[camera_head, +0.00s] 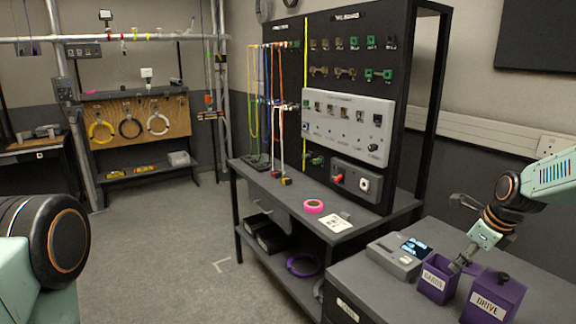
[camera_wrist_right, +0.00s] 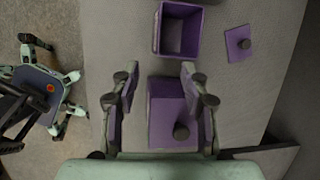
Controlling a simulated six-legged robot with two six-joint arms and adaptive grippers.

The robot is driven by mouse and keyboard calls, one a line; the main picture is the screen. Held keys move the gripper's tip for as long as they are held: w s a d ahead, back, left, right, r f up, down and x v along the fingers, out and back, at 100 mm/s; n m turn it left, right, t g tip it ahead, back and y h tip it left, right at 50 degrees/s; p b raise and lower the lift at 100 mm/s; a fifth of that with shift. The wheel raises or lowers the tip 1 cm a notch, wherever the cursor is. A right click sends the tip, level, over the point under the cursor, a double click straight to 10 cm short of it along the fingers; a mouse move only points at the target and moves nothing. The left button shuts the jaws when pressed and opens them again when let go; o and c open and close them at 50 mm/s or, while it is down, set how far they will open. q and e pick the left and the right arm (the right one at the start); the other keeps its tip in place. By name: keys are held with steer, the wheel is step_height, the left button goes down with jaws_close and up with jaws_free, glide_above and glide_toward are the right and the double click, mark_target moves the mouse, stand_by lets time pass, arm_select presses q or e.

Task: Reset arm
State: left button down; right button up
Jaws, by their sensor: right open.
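My right gripper (camera_head: 462,262) hangs over the grey bench at right, by two purple boxes; it is open. In the wrist view its two fingers (camera_wrist_right: 158,72) stand apart with nothing between the tips. A purple box labelled DRIVE (camera_head: 492,300) has a lid with a dark knob; what looks like this box (camera_wrist_right: 168,105) lies below and between the fingers in the wrist view. A second purple box (camera_head: 436,283) is open and looks empty in the wrist view (camera_wrist_right: 180,32). My left gripper is out of view; only part of my left arm shows.
A loose purple lid (camera_wrist_right: 238,44) with a knob lies beside the open box. A grey device with a lit screen (camera_head: 402,254) stands left of the boxes. A black panel rack (camera_head: 400,100) rises behind a table holding pink tape (camera_head: 313,206). The floor at left is clear.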

steer(key=s+a+f+n, duration=0.2)
steer(key=a+f, duration=0.1)
steer(key=s+a+f+n, duration=0.2)
steer(key=a+f+n, duration=0.1)
steer(key=a+f, duration=0.1)
steer(key=s+a+f+n+g, duration=0.1)
steer(key=s+a+f+n, duration=0.1)
steer(key=a+f+n, duration=0.1)
steer(key=shift+a+f+y, duration=0.3)
steer(key=shift+a+f, duration=0.35)
steer(key=s+a+f+n+g, duration=0.1)
steer(key=s+a+f+n, duration=0.6)
steer(key=s+f, duration=0.15)
steer(key=s+a+f+n+g+h, duration=0.1)
steer(key=s+a+n, duration=0.2)
steer(key=s+n, duration=0.7)
steer(key=s+a+f+n+g, duration=0.1)
steer(key=s+a+f+n, duration=0.2)
steer(key=s, duration=1.3)
step_height(320, 180, down, 8)
steer(key=n+b, duration=0.1)
steer(key=b, duration=0.9)
steer(key=shift+d+f, duration=0.1)
steer(key=shift+d, duration=0.05)
steer(key=shift+c, duration=0.8)
steer(key=shift+s+d, duration=0.1)
steer(key=shift+s, duration=0.05)
